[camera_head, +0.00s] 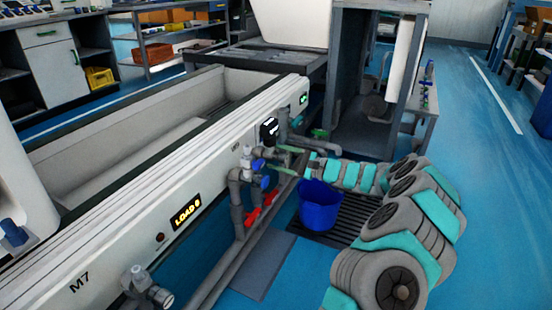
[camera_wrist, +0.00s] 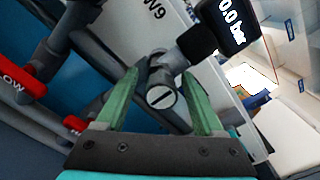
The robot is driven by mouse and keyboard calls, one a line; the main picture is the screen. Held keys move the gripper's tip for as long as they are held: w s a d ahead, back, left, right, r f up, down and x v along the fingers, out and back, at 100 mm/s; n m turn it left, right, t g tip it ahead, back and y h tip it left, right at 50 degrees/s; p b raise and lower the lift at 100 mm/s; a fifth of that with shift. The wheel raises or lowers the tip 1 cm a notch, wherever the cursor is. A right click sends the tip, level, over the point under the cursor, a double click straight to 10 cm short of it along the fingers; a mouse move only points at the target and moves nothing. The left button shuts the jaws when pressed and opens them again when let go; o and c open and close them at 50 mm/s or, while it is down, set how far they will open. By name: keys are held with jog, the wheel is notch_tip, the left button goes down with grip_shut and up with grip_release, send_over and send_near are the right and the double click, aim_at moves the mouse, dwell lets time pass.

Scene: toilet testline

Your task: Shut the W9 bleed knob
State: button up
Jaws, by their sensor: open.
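The W9 bleed knob (camera_wrist: 162,97) is a small grey round knob with a slot across its face, in the middle of the wrist view. My gripper (camera_wrist: 159,76) is open, with one green finger on each side of the knob. I cannot tell whether either finger touches it. In the head view my gripper (camera_head: 268,157) reaches the pipework below the gauge (camera_head: 269,129); I cannot make out the knob there.
Red lever handles (camera_head: 262,206) sit lower on the pipes; one also shows in the wrist view (camera_wrist: 15,84). A blue bucket (camera_head: 320,206) stands on a floor grate under my arm. The long white trough (camera_head: 130,150) lies to the left.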

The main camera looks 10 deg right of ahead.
jog(key=shift+w+a, duration=0.3)
jog(key=shift+a, duration=0.15)
grip_shut()
dwell(0.3)
